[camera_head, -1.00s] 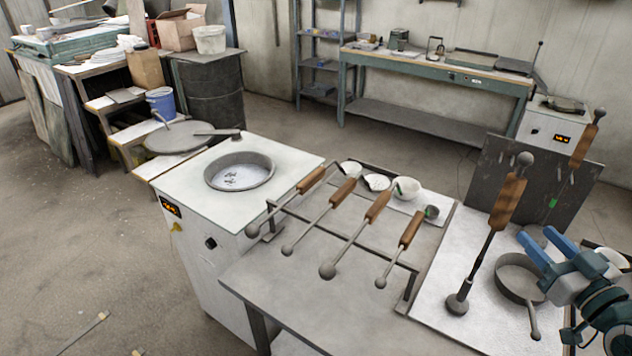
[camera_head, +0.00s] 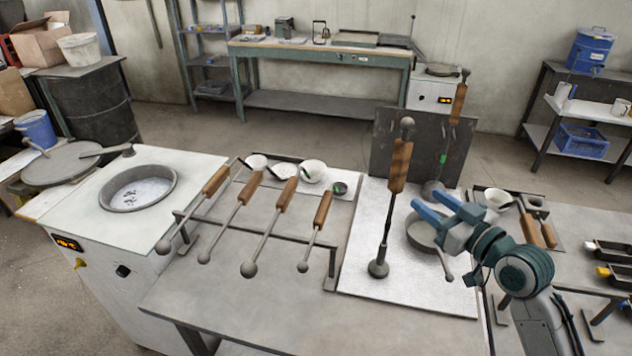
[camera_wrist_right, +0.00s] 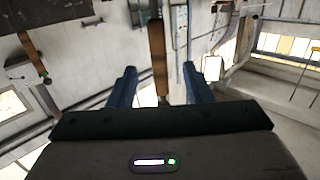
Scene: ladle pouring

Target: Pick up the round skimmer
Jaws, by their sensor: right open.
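Two long tools stand upright with wooden handles and round feet; I cannot tell for sure which is the round skimmer. The nearer one (camera_head: 400,165) has a ball top and a small dark foot on the pale board. The farther one (camera_head: 458,105) stands by a dark panel and has a green mark. My right gripper (camera_head: 414,200) is open and empty, just right of the nearer tool's shaft. In the right wrist view, a wooden handle (camera_wrist_right: 158,45) lines up between the open fingers; its distance is unclear. My left gripper is out of view.
A grey round pan (camera_head: 420,236) sits under my right gripper. Several ladles with wooden handles (camera_head: 285,193) lie on a rack to the left, beside small white bowls (camera_head: 313,171). A white furnace (camera_head: 80,225) stands farther left. The front of the table is clear.

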